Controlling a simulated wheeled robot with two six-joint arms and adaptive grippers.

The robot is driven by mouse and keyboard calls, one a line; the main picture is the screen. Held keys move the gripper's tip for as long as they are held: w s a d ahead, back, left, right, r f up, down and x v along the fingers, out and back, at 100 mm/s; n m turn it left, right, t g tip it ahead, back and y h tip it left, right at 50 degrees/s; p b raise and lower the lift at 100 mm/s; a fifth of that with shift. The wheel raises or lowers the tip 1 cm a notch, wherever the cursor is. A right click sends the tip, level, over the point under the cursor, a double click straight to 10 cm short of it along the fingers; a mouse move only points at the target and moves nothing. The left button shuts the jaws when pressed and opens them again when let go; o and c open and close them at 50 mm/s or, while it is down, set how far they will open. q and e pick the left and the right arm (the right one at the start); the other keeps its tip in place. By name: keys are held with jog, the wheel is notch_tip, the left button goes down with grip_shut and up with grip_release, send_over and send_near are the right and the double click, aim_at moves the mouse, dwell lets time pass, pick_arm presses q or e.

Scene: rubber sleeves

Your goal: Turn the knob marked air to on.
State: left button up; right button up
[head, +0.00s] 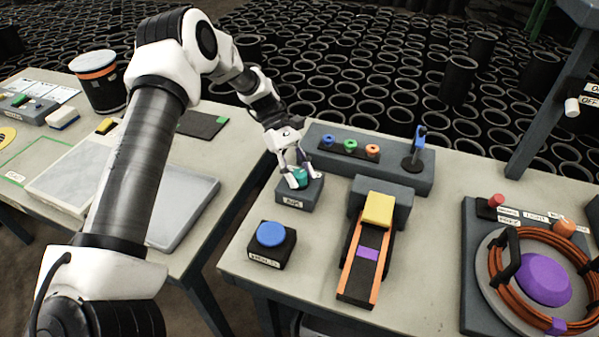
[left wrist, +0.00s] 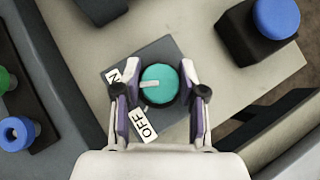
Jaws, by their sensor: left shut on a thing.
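The teal knob (head: 300,176) sits on a grey block with a small label (head: 292,202) on its front, which seems to read AIR. In the left wrist view the knob (left wrist: 165,78) carries a pale pointer line aimed left. The pointer lies between a partly hidden label ending in N (left wrist: 115,76) and the OFF label (left wrist: 143,125). My left gripper (head: 297,181) reaches down over the knob, with its fingers shut on the knob's two sides. My right gripper is not in view.
A blue button (head: 271,234) on a black box stands in front. A small conveyor with a yellow block (head: 378,208) is to the right. Behind is a grey stand with coloured rings (head: 350,144). A gap separates this table from the left one.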

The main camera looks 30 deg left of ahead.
pick_arm(q)
jog(key=shift+m+g, duration=0.4)
jog(key=shift+m, duration=0.2)
jog(key=o, duration=1.1)
jog(key=shift+o, duration=0.2)
jog(key=v, duration=1.2)
jog(key=shift+d+r, duration=0.1)
